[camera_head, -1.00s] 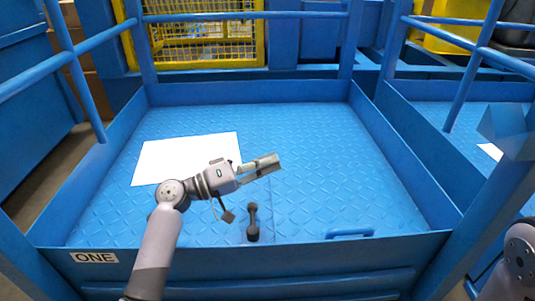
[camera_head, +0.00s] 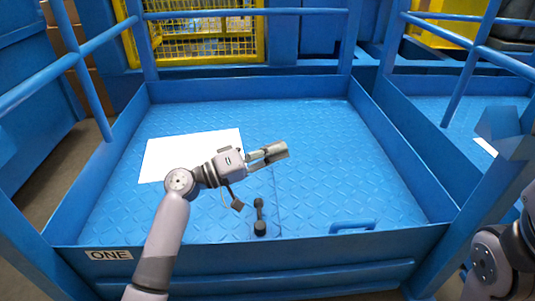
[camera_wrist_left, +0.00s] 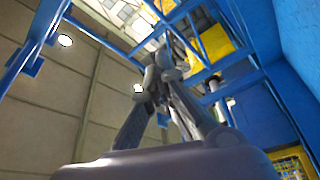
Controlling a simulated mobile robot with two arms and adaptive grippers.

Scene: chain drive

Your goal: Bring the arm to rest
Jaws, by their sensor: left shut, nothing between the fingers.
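My left arm reaches in over the blue tread-plate platform (camera_head: 320,180), past its front wall. Its left gripper (camera_head: 280,151) points to the right and is shut and empty. It is in the air above the platform floor and touches nothing that I can see. In the left wrist view the fingers (camera_wrist_left: 158,62) come together at their tips, with only walls, rails and lights behind them. Part of my right arm (camera_head: 490,255) shows at the lower right; its gripper is out of view.
A white sheet (camera_head: 165,158) lies on the platform, partly behind my left arm. A dark bar-shaped part (camera_head: 259,216) and a blue handle (camera_head: 352,227) are near the front wall, labelled ONE (camera_head: 110,255). Blue rails (camera_head: 245,16) surround the platform.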

